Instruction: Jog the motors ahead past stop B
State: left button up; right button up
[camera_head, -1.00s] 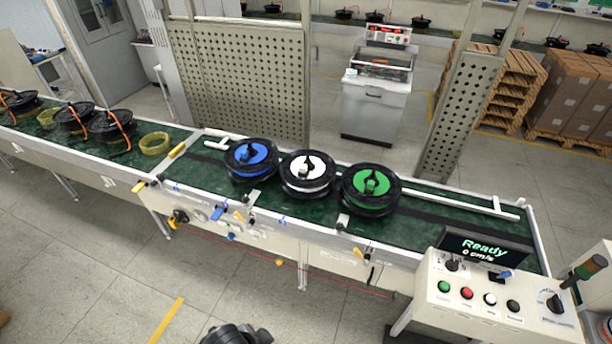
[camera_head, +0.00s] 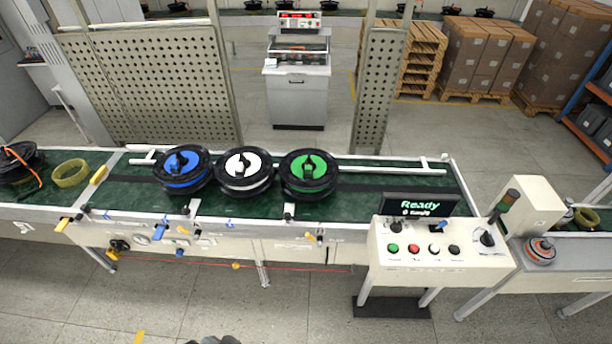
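Three black hub motors stand in a row on the green conveyor belt (camera_head: 390,180): one with a blue cap (camera_head: 182,163), one with a white cap (camera_head: 236,168) and one with a green cap (camera_head: 315,165). They sit close together, green furthest right. A small grey bracket (camera_head: 289,211) is on the front rail below the green motor; I cannot read which stop it is. The control panel (camera_head: 440,262) has green, red, white and black buttons, a blue-handled switch and a dark knob (camera_head: 487,238). Its display (camera_head: 420,205) reads "Ready". Neither gripper is recognisable; only a dark sliver shows at the bottom edge.
A yellow ring (camera_head: 70,172) and another black motor (camera_head: 18,162) are on the belt at the left. Yellow and blue handles line the conveyor front. The belt right of the green motor is clear.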

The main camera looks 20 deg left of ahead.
grip_shut()
dwell(1.8)
